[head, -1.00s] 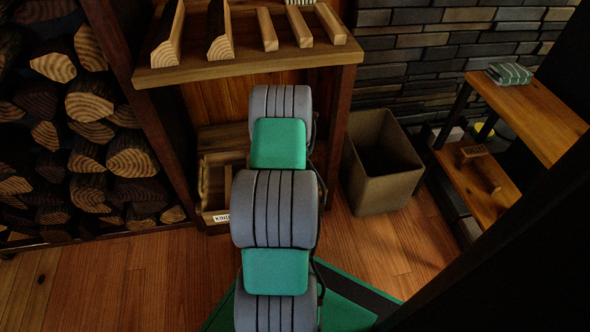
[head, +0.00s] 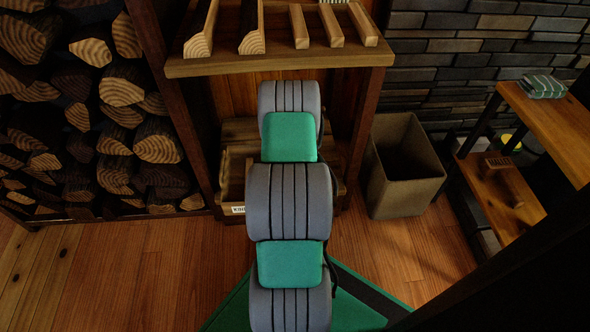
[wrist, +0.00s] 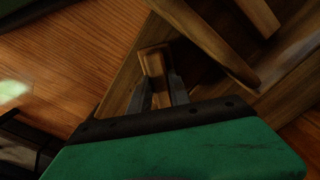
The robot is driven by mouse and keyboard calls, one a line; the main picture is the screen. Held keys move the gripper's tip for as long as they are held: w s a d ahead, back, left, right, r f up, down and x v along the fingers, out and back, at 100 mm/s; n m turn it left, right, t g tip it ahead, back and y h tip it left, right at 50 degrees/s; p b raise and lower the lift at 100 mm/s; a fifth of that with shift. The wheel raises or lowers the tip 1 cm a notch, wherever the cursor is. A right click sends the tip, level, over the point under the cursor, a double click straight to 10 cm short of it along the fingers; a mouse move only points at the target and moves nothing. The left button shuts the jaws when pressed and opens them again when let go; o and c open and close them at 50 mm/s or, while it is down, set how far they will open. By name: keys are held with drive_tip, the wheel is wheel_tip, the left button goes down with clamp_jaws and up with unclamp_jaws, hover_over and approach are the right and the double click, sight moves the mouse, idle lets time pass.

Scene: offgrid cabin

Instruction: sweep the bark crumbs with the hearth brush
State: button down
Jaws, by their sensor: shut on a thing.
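In the wrist view my gripper (wrist: 162,88) is shut on a narrow wooden piece (wrist: 154,62), with a dark finger on each side. I cannot tell whether this is a loose stick or part of something larger. In the head view my own arm hides the gripper, low in front of the wooden shelf unit. A small wooden brush-like thing with a handle (head: 518,187) lies on the lower shelf at the right, apart from my arm; it may be the hearth brush. I cannot make out any bark crumbs.
A labelled wooden box (head: 232,208) stands on the floor, partly behind my arm. Wooden pieces lie on the shelf (head: 280,66) above. A brown bin (head: 405,185) stands to the right, and stacked firewood (head: 95,120) fills the left. Some plank floor (head: 120,270) is clear.

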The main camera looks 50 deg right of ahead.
drive_tip(key=shift+s+d, duration=2.5)
drive_tip(key=shift+s, duration=0.2)
drive_tip(key=shift+s+d+f+b, duration=0.15)
drive_tip(key=shift+s+d+b, duration=0.25)
drive_tip(key=shift+s+d, duration=0.75)
drive_tip(key=shift+s, duration=0.25)
drive_tip(key=shift+r, duration=0.2)
drive_tip(key=shift+w+a+r+p, duration=0.1)
drive_tip(key=shift+w+a+p, duration=0.55)
drive_tip(key=shift+w+a, duration=0.5)
drive_tip(key=shift+w+a+f+p, duration=0.15)
drive_tip(key=shift+w+a+p, duration=0.1)
drive_tip(key=shift+w+a, duration=1.15)
drive_tip(key=shift+w+a+f+p, duration=0.2)
drive_tip(key=shift+w+a, duration=0.9)
drive_tip(key=shift+w, duration=0.5)
drive_tip(key=shift+r+p, duration=2.15)
drive_tip(key=shift+r, duration=0.95)
